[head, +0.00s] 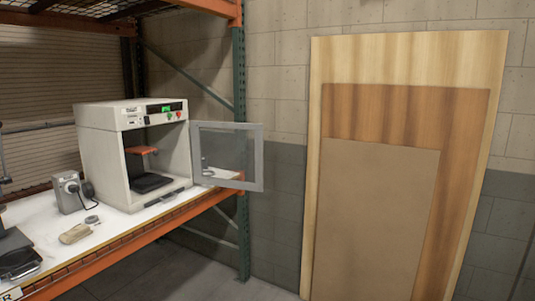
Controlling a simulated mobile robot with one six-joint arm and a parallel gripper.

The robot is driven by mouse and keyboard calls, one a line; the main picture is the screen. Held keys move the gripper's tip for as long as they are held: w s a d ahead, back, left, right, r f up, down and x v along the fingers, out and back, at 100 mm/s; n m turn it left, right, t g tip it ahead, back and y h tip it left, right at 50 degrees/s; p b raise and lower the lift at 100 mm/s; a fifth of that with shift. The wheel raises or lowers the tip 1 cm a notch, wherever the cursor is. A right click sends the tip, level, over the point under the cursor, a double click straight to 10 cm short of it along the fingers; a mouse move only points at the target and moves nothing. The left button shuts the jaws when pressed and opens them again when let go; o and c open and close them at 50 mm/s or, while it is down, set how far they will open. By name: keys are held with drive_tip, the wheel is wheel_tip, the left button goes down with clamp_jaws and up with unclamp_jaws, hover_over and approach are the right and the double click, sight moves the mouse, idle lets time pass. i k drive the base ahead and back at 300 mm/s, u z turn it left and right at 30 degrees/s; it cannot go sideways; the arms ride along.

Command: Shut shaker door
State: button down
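The shaker (108,155) is a white box-shaped machine on the shelf at the left of the head view. Its front panel has a green display and red and green buttons. Its door (257,158), a grey frame with a clear pane, stands wide open, swung out to the right from the right side of the opening. Inside the chamber are an orange plate (142,150) and a dark base plate (152,183). The chamber looks otherwise empty. My gripper is not in view.
The white shelf top (115,232) has an orange front beam (130,252). A grey box with a dark knob (68,192), a tan object (75,234) and a small ring (92,219) lie left of the shaker. Wooden boards (375,220) lean on the wall at right.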

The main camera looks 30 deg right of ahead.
sight(195, 125)
drive_tip(key=u, duration=0.1)
drive_tip(key=i, duration=1.3)
drive_tip(key=z, duration=0.2)
